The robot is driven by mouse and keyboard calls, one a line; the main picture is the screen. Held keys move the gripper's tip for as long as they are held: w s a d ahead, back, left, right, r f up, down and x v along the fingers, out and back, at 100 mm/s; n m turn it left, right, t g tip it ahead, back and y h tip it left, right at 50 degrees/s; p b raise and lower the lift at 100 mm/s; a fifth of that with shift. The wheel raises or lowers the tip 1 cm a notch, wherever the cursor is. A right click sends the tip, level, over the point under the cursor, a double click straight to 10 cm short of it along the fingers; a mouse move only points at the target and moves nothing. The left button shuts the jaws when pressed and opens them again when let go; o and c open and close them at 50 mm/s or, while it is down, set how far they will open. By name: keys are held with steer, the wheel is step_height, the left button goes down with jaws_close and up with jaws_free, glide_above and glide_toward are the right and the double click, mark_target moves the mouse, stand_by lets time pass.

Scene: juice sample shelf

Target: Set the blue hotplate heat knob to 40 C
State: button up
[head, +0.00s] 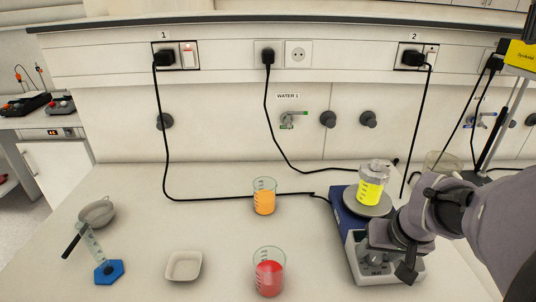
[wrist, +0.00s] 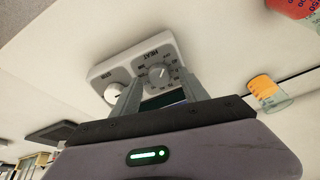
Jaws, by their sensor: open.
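The blue hotplate (head: 345,219) stands at the right of the bench in the head view, with its pale control panel facing the front. In the wrist view, the grey heat knob (wrist: 158,74) sits under the HEAT label. The lighter stir knob (wrist: 115,94) is to its left. My gripper (wrist: 161,80) is open, and its two fingertips appear on either side of the heat knob. I cannot tell whether they touch it. The knob's setting is too small to read. In the head view my arm hides part of the panel.
A flask of yellow liquid (head: 370,187) stands on the hotplate's plate. A beaker of orange liquid (head: 264,199) and one of red liquid (head: 269,276) stand to the left. A white dish (head: 184,267) is farther left. A black cable (head: 235,199) runs to the hotplate.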

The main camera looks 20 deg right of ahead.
steer(key=shift+f, duration=0.3)
steer(key=shift+c, duration=1.1)
jaws_close()
steer(key=shift+r+m+p, duration=0.1)
steer(key=shift+m+p, duration=0.35)
steer(key=shift+m, duration=2.35)
